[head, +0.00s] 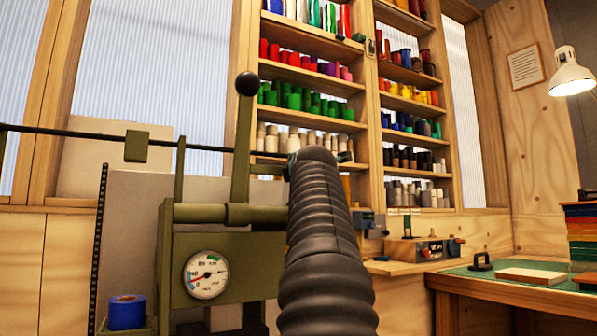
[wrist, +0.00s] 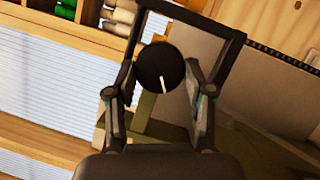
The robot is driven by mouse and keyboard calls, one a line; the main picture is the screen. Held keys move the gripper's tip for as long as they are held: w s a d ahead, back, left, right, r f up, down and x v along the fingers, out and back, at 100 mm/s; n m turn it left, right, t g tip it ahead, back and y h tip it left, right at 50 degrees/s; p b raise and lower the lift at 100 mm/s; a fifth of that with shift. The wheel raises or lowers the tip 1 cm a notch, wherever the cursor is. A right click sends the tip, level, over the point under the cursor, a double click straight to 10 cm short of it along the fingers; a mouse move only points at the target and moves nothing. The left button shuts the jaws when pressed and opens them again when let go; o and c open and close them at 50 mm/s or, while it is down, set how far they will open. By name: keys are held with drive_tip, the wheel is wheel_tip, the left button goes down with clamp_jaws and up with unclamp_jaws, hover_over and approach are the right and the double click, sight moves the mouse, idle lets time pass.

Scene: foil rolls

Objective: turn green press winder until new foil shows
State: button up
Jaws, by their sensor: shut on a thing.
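The green press (head: 240,255) stands at the left of the head view, with a round gauge (head: 207,275) and an upright lever topped by a black ball (head: 247,84). In the wrist view, a round black knob (wrist: 158,67) with a short white line pointing down sits between the fingers of my gripper (wrist: 160,80). My gripper is shut on this knob, one finger on each side. In the head view my dark ribbed arm hides most of the gripper and the knob. I cannot see any foil strip clearly.
A blue roll (head: 127,312) sits on a small ledge at the lower left. Shelves (head: 310,77) of coloured rolls stand behind. A workbench (head: 520,283) with a green mat is at the right, under a white lamp (head: 572,75).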

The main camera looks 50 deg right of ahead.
idle(0.4)
drive_tip(key=o, duration=1.2)
drive_tip(key=shift+c, duration=0.2)
drive_tip(key=v, duration=1.2)
drive_tip(key=shift+o, duration=0.2)
